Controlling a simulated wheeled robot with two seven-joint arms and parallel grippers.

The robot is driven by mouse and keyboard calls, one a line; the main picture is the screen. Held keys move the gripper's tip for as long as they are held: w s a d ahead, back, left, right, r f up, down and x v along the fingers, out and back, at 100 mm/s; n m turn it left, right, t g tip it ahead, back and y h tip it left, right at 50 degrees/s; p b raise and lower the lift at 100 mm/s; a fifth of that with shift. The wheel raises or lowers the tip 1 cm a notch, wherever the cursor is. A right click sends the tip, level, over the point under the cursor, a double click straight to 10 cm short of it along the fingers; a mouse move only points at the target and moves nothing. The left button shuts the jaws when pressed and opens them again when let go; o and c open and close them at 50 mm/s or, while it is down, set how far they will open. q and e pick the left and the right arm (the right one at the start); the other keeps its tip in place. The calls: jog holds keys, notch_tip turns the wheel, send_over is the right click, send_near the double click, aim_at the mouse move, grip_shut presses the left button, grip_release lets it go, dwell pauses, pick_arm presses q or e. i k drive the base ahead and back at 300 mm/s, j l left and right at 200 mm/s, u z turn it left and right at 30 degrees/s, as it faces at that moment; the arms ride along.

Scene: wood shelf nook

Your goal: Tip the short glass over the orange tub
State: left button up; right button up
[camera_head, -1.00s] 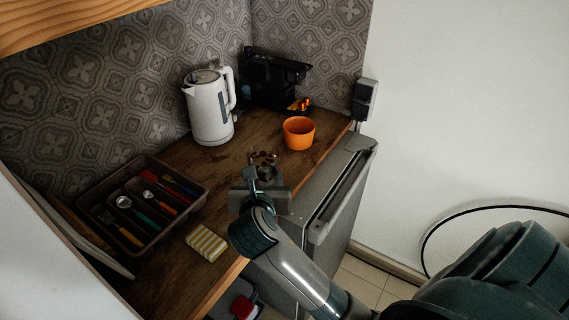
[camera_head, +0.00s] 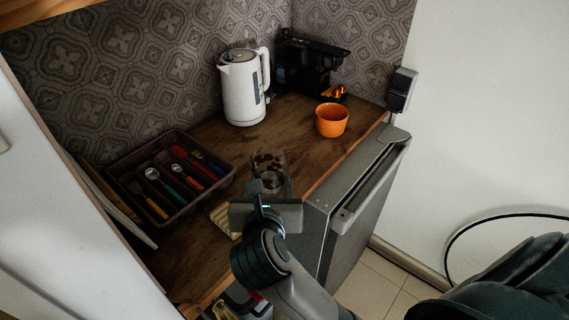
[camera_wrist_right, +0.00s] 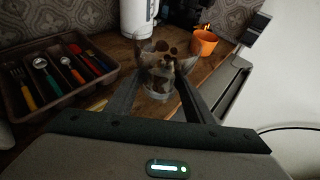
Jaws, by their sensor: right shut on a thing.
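The short glass (camera_head: 269,161) is clear and holds several small brown pieces. It stands roughly upright in my right gripper (camera_head: 268,186), which is shut on it. In the right wrist view the glass (camera_wrist_right: 157,74) sits between the two fingers of my right gripper (camera_wrist_right: 160,82). I cannot tell how far its base is above the counter. The orange tub (camera_head: 332,120) stands upright on the counter, behind and to the right of the glass and apart from it. It also shows in the right wrist view (camera_wrist_right: 204,43). My left gripper is not in view.
A white kettle (camera_head: 241,92) stands behind the glass, with a black machine (camera_head: 309,66) beyond. A cutlery tray (camera_head: 137,196) lies at left. A yellow striped sponge (camera_head: 222,217) is partly hidden by my gripper. A grey fridge (camera_head: 350,200) borders the counter's right edge. Bare wood (camera_head: 300,150) lies before the tub.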

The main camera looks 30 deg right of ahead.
aim_at(331, 119)
jog(key=l+u, duration=0.3)
jog(key=l, duration=0.65)
jog(key=l+u, duration=0.3)
jog(key=l, duration=0.65)
jog(key=k, duration=0.05)
